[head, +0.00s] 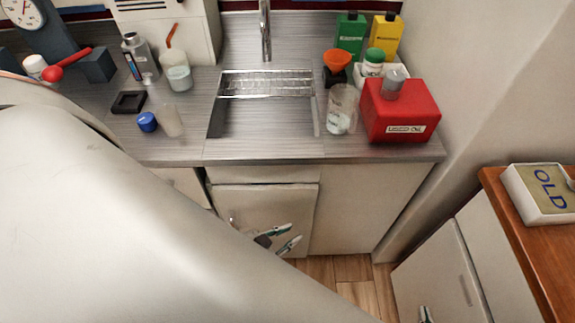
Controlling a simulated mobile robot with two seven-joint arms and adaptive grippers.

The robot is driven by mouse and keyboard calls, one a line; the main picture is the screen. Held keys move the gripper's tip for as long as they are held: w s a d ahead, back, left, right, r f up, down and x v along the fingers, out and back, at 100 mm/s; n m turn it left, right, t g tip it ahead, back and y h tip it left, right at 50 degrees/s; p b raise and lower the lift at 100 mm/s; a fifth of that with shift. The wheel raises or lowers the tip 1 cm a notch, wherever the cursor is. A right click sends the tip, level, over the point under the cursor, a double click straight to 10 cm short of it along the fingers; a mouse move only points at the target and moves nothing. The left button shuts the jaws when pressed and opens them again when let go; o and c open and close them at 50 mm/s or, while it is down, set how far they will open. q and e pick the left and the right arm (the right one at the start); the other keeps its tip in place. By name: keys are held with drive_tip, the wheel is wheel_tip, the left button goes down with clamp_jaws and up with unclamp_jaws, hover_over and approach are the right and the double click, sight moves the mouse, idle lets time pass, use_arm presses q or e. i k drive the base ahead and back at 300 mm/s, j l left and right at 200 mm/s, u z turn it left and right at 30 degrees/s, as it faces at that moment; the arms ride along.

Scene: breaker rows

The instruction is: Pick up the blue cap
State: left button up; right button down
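The blue cap (147,121) lies on the grey counter at the left, just left of a clear bottle with a pale, translucent body (171,122). My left gripper (295,232) is low in front of the cabinet door under the sink, below the counter's front edge and well to the right of the cap. Its two fingers are apart with nothing seen between them. Only a tip of my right gripper (425,315) shows at the bottom edge, near the right cabinet; the rest is cut off.
A black square tray (128,102) lies behind the cap. The sink (262,120) has a wire rack. Right of it stand a clear cup (342,108), a red box (401,112) and bottles. My large white arm link covers the lower left.

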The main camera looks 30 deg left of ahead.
sight(146, 122)
drive_tip(key=u, duration=2.05)
drive_tip(key=i+j+z, duration=0.1)
drive_tip(key=j, duration=0.85)
drive_tip(key=i+z, duration=0.05)
